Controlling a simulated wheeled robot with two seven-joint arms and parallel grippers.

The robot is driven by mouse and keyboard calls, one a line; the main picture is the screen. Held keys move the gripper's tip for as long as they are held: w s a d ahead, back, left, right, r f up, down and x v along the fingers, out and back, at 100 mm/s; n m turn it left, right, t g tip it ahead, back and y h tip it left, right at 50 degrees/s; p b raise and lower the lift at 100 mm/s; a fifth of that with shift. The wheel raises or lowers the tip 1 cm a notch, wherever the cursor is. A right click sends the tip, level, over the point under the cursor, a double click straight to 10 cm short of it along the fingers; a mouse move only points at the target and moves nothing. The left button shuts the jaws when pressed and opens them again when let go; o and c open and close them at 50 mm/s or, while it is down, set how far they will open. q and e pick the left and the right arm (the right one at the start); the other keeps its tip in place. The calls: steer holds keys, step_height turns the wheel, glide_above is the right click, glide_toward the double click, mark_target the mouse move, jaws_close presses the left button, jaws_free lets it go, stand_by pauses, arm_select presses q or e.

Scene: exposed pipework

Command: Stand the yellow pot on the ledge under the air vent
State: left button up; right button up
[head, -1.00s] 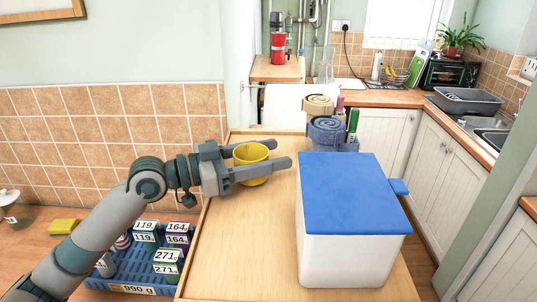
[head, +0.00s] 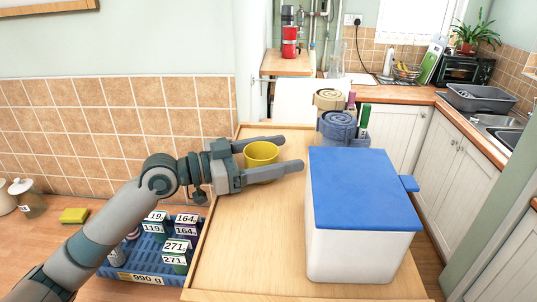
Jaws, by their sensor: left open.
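The yellow pot (head: 261,153) stands upright on the light wooden surface (head: 240,240), near its back left. My left gripper (head: 293,152) reaches in from the left and is open, with one finger behind the pot and one in front. The front finger hides the pot's lower part, so I cannot tell whether either finger touches it. No air vent can be made out. A small wooden shelf (head: 284,68) by the pipes at the back carries a red object (head: 289,42); I cannot tell if it is the ledge. My right gripper is not in view.
A white box with a blue lid (head: 352,190) stands right of the pot. Rolled beige (head: 328,98) and blue-grey (head: 338,127) items stand behind it. A blue crate (head: 120,260) with several labelled boxes lies at the left. The wooden surface in front of the gripper is clear.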

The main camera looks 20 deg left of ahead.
mark_target(246, 160)
arm_select(q)
steer(key=shift+r, duration=0.15)
steer(key=shift+s+a, duration=0.25)
steer(key=shift+a, duration=0.15)
steer(key=b+v, duration=0.6)
steer(key=v, duration=0.4)
steer(key=shift+s+a+b, duration=0.4)
steer(key=shift+a, duration=0.05)
steer(key=shift+o, duration=0.5)
